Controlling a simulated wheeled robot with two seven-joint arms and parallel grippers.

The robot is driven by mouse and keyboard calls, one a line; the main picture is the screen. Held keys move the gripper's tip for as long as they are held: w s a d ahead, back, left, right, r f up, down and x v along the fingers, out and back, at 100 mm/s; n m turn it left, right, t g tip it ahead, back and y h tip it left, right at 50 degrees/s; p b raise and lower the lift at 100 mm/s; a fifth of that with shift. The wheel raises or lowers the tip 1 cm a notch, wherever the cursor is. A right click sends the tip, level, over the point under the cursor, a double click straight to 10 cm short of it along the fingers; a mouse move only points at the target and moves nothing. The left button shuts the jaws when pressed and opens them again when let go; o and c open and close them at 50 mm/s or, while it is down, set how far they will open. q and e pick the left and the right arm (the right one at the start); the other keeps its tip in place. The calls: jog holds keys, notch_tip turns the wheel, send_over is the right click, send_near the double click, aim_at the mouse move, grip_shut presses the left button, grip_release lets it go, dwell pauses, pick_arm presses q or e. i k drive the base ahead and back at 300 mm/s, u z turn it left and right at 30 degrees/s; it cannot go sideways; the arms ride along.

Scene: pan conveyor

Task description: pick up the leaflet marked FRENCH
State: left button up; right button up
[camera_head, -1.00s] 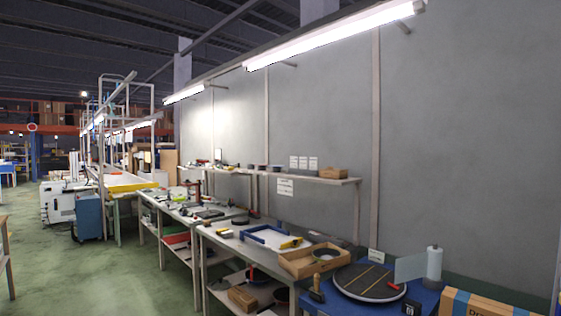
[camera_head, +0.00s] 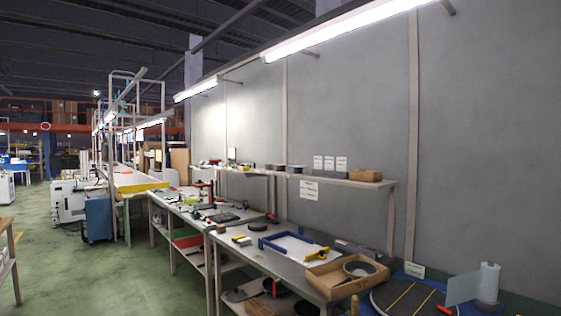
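No marking FRENCH can be read in this view. Several small white papers with print too small to read are in sight. Three upright white sheets (camera_head: 329,163) stand side by side above the wall shelf. Another white sheet (camera_head: 309,190) is just below the shelf edge. A small white card (camera_head: 414,270) stands at the back of the blue table at the lower right. I cannot tell which, if any, is the leaflet. Neither of my grippers shows.
A long row of workbenches (camera_head: 240,241) runs along the grey wall, with tools and a cardboard tray (camera_head: 321,284) on the near one. A round dark disc (camera_head: 389,297) and a white roll (camera_head: 488,283) are at the lower right. Green floor (camera_head: 110,280) is clear at the left.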

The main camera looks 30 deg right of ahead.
aim_at(341, 162)
jog(key=u, duration=0.15)
jog(key=i, duration=0.8)
jog(key=z, duration=0.95)
jog(key=i, duration=0.8)
jog(key=z, duration=0.8)
